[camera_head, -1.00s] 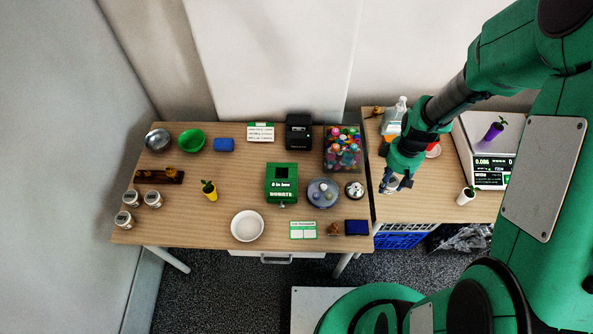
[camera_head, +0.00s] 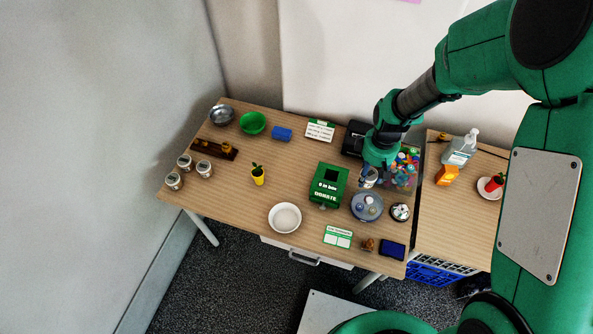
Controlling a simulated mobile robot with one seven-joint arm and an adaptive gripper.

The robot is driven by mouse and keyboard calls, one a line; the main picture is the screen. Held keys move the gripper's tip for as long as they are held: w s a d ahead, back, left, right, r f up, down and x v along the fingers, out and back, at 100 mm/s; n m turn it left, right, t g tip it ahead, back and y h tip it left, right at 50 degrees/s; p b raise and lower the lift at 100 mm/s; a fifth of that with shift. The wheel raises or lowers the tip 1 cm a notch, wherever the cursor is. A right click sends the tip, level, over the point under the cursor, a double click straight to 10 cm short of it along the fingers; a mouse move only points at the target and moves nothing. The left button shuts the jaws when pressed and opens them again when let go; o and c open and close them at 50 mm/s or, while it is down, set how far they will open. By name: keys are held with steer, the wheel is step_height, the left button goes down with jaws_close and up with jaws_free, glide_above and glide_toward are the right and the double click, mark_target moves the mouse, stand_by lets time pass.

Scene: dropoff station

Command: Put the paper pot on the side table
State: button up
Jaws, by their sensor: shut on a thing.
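My gripper (camera_head: 370,183) is shut on a small pale pot-like thing, which I take as the paper pot (camera_head: 371,176). The fingers and wrist hide much of it, so its details are unclear. It is held above the large wooden table, between the green donation box and the bin of coloured balls. The smaller wooden table at the right, apparently the side table (camera_head: 448,222), stands beside the large table. My arm hides its right part.
The large table (camera_head: 235,190) holds the donation box (camera_head: 328,185), ball bin (camera_head: 408,168), round grey tray (camera_head: 366,207), white bowl (camera_head: 285,218) and yellow plant pot (camera_head: 258,177). On the smaller table are a clear bottle (camera_head: 460,150) and a red pot (camera_head: 493,184) on a saucer.

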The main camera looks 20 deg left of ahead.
steer(key=s+a+n+b, duration=0.1)
steer(key=s+a+n, duration=0.35)
steer(key=a, duration=1.25)
steer(key=s+a+n, duration=0.2)
steer(key=s+a, duration=0.6)
steer(key=a, duration=1)
steer(key=s+a+n, duration=0.2)
steer(key=s+a, duration=0.8)
step_height(320, 180, down, 12)
steer(key=shift+s+a+r, duration=0.2)
steer(key=shift+s+a, duration=0.05)
steer(key=shift+a, duration=0.05)
steer(key=w+a, duration=0.2)
steer(key=a, duration=0.2)
steer(key=w+a+f+b, duration=0.1)
steer(key=w+a, duration=0.2)
steer(key=a, duration=0.2)
steer(key=w+a+b, duration=0.1)
steer(key=w+a, duration=0.1)
steer(key=a, duration=0.3)
steer(key=shift+w+f, duration=0.25)
steer(key=shift+w, duration=0.1)
steer(key=shift+f, duration=0.1)
